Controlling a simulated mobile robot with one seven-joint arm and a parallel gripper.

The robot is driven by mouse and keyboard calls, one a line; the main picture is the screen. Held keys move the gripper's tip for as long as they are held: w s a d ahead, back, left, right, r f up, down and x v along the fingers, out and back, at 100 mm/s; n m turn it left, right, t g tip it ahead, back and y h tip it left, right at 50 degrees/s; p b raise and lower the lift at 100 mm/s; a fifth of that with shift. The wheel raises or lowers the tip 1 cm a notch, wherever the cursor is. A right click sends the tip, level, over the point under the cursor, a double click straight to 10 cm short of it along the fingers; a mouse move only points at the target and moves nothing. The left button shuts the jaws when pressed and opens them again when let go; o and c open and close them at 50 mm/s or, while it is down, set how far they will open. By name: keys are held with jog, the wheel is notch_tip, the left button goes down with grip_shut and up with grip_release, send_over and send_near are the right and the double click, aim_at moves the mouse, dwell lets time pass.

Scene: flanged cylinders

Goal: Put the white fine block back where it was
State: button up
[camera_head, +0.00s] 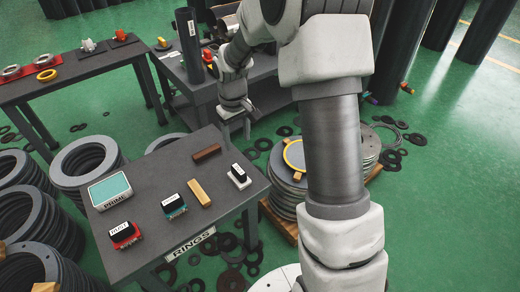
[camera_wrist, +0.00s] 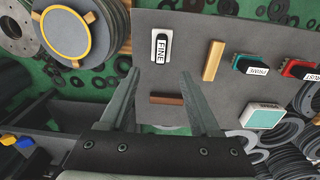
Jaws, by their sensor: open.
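The white fine block (camera_head: 239,177), a white base with a black grip on top, sits on the grey table (camera_head: 160,170) near its right edge. In the wrist view the white fine block (camera_wrist: 161,46) shows its FINE label, beyond my fingertips. My gripper (camera_head: 236,128) is open and empty, pointing down near the table's far right corner. In the wrist view my gripper (camera_wrist: 157,80) has its two fingers wide apart, with the brown bar (camera_wrist: 167,99) showing between them. Nothing touches the fingers.
On the same table are a tan bar (camera_head: 199,193), a teal block (camera_head: 173,206), a red block (camera_head: 125,235) and a teal-topped tin (camera_head: 110,190). Another table (camera_head: 75,72) with a red tray stands at back left. Stacked rings (camera_head: 88,160) flank the table.

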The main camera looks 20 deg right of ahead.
jog(key=s+r+t, duration=0.1)
jog(key=s+r, duration=0.4)
jog(key=r, duration=0.4)
jog(key=s+r+m+t, duration=0.1)
jog(key=s+r, duration=0.4)
jog(key=s, duration=0.5)
jog(key=s+r+m+t, duration=0.2)
jog(key=s+r, duration=0.3)
jog(key=s, duration=0.5)
jog(key=shift+s+r+t, duration=0.3)
jog(key=shift+t, duration=0.2)
jog(key=shift+a+r, duration=0.1)
notch_tip(320, 180, up, 19)
jog(key=p, duration=1.9)
